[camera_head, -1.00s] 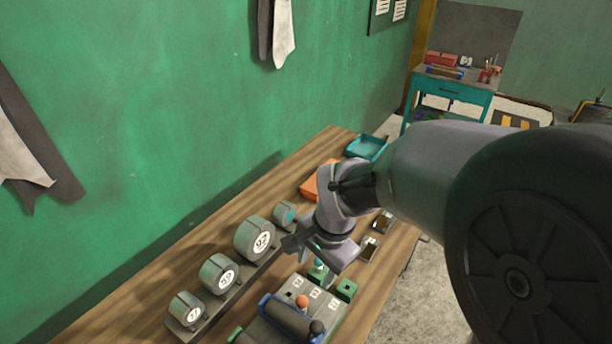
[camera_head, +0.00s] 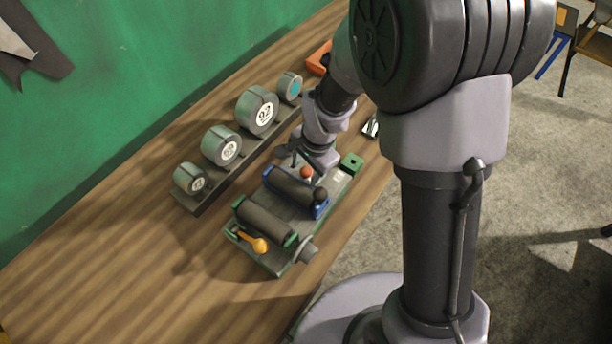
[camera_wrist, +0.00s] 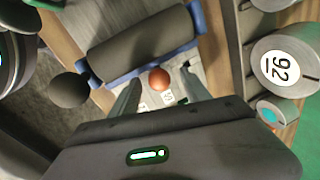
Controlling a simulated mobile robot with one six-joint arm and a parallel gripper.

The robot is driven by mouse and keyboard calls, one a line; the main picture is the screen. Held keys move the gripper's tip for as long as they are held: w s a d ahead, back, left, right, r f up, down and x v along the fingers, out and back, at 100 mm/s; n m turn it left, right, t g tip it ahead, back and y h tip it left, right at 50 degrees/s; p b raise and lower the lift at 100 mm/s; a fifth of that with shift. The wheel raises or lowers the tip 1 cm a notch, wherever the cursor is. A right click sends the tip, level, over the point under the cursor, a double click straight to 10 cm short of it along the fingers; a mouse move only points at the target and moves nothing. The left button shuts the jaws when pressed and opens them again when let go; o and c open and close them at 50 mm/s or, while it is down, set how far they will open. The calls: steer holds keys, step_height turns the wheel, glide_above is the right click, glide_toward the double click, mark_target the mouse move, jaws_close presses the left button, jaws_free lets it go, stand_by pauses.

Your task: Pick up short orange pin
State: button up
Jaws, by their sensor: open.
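The short orange pin shows as a round orange-red knob (camera_head: 306,173) on the grey fixture (camera_head: 281,268), beside the blue-ended dark roller (camera_head: 291,187). In the wrist view the orange knob (camera_wrist: 160,79) lies centrally between the fingertips, and its shaft is hidden beneath it. My gripper (camera_head: 303,160) is open and right by the knob in the head view. The wrist view also shows my gripper (camera_wrist: 159,84) with one finger on each side of the knob. Whether the fingers are level with the knob or above it, I cannot tell.
A second, green-ended roller (camera_head: 265,222) with a yellow-orange handle (camera_head: 258,244) is nearer. A row of round numbered gauges (camera_head: 257,111) lines the wall side. Bare table (camera_head: 120,270) lies at lower left.

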steer(key=shift+r, duration=0.15)
steer(key=shift+c, duration=1)
jaws_close()
steer(key=shift+r, duration=0.1)
step_height(320, 180, up, 10)
steer(key=p, duration=0.3)
